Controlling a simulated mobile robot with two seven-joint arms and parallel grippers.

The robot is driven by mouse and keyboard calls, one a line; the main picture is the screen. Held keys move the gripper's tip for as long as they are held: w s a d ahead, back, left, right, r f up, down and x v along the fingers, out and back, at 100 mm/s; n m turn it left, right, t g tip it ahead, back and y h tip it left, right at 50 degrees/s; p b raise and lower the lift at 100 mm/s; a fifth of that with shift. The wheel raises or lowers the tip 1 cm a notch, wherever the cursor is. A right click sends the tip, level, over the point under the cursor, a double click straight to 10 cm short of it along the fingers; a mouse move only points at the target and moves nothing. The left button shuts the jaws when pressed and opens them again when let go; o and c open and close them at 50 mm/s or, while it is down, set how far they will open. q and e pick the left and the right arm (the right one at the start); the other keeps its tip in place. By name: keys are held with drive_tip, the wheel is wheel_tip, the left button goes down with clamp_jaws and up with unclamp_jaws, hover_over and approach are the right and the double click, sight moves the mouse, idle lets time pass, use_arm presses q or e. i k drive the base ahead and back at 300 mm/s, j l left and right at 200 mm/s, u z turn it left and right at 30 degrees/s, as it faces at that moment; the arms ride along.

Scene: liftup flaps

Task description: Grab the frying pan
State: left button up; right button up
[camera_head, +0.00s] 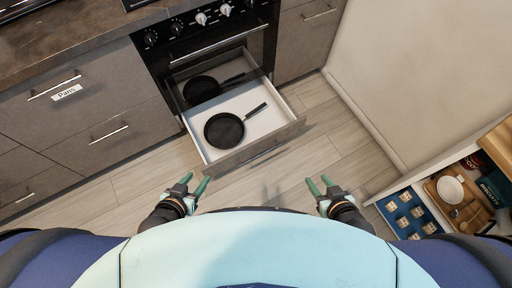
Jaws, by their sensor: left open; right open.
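A black frying pan (225,130) lies in a white open drawer (268,125) under the oven, in the head view. Its handle points up and to the right. A dark pan shape (202,89) also shows in the glossy panel behind it, seemingly a reflection. My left gripper (196,185) is open and empty, in front of the drawer and to its lower left. My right gripper (321,186) is open and empty, to the lower right of the drawer. Both are apart from the pan.
The oven front (215,45) has knobs and a bar handle. Grey cabinets flank it; one on the left carries a "Pans" label (66,93). A shelf (400,190) with a blue tray, a bowl and boxes stands at the lower right. The wooden floor (335,130) between is clear.

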sight(223, 130)
drive_tip(key=i+l, duration=0.75)
drive_tip(key=i+l+u, duration=0.45)
drive_tip(key=u, duration=0.25)
